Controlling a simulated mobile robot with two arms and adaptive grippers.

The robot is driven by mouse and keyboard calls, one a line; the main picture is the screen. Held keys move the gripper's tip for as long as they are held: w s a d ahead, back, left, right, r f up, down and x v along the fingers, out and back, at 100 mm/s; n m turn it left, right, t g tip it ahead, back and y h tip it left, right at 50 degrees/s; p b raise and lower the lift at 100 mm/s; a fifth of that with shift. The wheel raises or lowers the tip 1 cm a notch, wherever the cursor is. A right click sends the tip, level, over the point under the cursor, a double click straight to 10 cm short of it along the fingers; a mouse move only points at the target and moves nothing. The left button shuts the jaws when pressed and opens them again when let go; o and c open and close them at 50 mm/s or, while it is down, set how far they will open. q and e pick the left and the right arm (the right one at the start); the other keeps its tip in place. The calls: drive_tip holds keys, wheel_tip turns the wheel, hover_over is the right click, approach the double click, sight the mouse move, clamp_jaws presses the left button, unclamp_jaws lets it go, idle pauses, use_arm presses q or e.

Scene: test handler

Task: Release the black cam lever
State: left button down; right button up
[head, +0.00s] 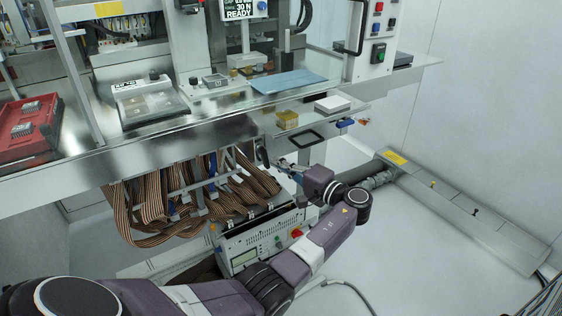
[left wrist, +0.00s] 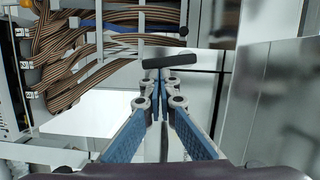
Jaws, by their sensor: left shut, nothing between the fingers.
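The black cam lever (left wrist: 170,53) shows in the left wrist view as a dark bar lying across the picture, just beyond my fingertips. In the head view a small dark upright piece (head: 264,156) under the bench edge looks like the same lever. My left gripper (left wrist: 160,76) is shut and empty, its blue-padded fingers together and pointing at the lever. I cannot tell whether the tips touch it. In the head view the left gripper (head: 278,163) is below the bench front, close to the lever. My right gripper is not in view.
Brown ribbon cables (head: 180,200) hang under the bench to the left of the gripper. A grey instrument box (head: 268,238) stands below. Above are the steel bench edge (head: 190,140) and a yellow block (head: 287,120). Open floor lies to the right.

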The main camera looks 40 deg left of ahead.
use_arm(q)
drive_tip(key=shift+s+a+f+m, duration=0.15)
drive_tip(key=shift+s+f+m, duration=0.1)
drive_tip(key=shift+m, duration=0.45)
drive_tip(key=s+d, duration=0.1)
drive_tip(key=d, duration=1.1)
drive_tip(key=shift+s, duration=0.4)
